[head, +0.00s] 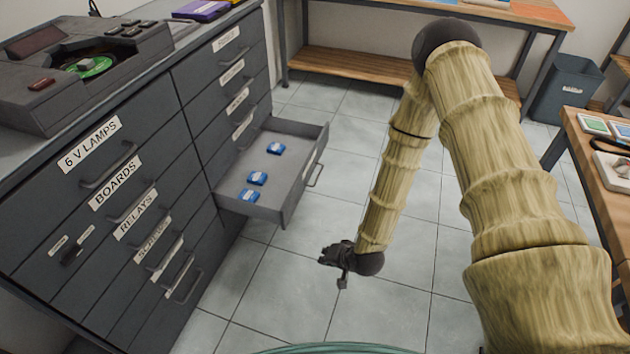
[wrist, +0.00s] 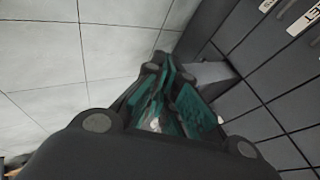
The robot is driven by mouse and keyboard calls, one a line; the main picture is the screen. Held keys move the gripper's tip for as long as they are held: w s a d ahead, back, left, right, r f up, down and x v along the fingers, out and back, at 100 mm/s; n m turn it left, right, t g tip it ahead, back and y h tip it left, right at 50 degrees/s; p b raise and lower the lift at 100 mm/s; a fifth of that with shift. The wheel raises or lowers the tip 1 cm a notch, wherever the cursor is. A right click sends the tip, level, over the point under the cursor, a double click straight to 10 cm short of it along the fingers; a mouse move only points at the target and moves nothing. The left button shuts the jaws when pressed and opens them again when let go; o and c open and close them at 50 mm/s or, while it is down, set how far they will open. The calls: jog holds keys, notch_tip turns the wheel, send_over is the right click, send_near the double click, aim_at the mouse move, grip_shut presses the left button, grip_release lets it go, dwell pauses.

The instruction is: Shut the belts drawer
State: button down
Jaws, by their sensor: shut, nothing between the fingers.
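One drawer (head: 268,204) stands pulled out low in the right column of the dark grey cabinet. Its front with a bar handle (head: 315,175) faces right, and its label is too slanted to read, so I cannot confirm that it is the belts drawer. Several small blue boxes lie in it. My gripper (head: 335,262) hangs over the floor, in front of and below the drawer in the picture, apart from it. In the wrist view its fingers (wrist: 165,85) are together and empty. A light grey piece (wrist: 210,74) beyond them looks like part of the open drawer.
The other cabinet drawers, such as BOARDS (head: 117,186) and RELAYS (head: 135,215), look shut. A record player (head: 85,65) stands on top. A bench (head: 400,70) is behind, a wooden table (head: 600,170) at right and a bin (head: 565,90) at back right. The tiled floor between is clear.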

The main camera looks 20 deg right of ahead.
jog(key=w+d+f+m+t+b, duration=0.2)
jog(key=w+f+t+b, duration=0.1)
jog(key=w+b, duration=0.5)
jog(key=w+d+f+m+t+b, duration=0.25)
jog(key=w+b, duration=0.25)
jog(key=w, duration=0.4)
jog(key=w+d+r+m+t+b, duration=0.1)
jog(key=w+d+m+t+b, duration=0.2)
jog(key=w+b, duration=0.4)
jog(key=w+d+m+t+b, duration=0.2)
jog(key=w+d+b, duration=0.4)
jog(key=b, duration=0.4)
send_near(309, 161)
jog(key=w+d, duration=0.3)
jog(key=shift+n, duration=0.25)
jog(key=shift+w+a+f+b, duration=0.1)
jog(key=shift+w+a+b, duration=0.4)
jog(key=shift+a, duration=0.35)
jog(key=shift+w+a+f+b, duration=0.1)
jog(key=shift+w+a+b, duration=0.35)
jog(key=shift+a, duration=0.45)
jog(key=shift+w+a, duration=0.1)
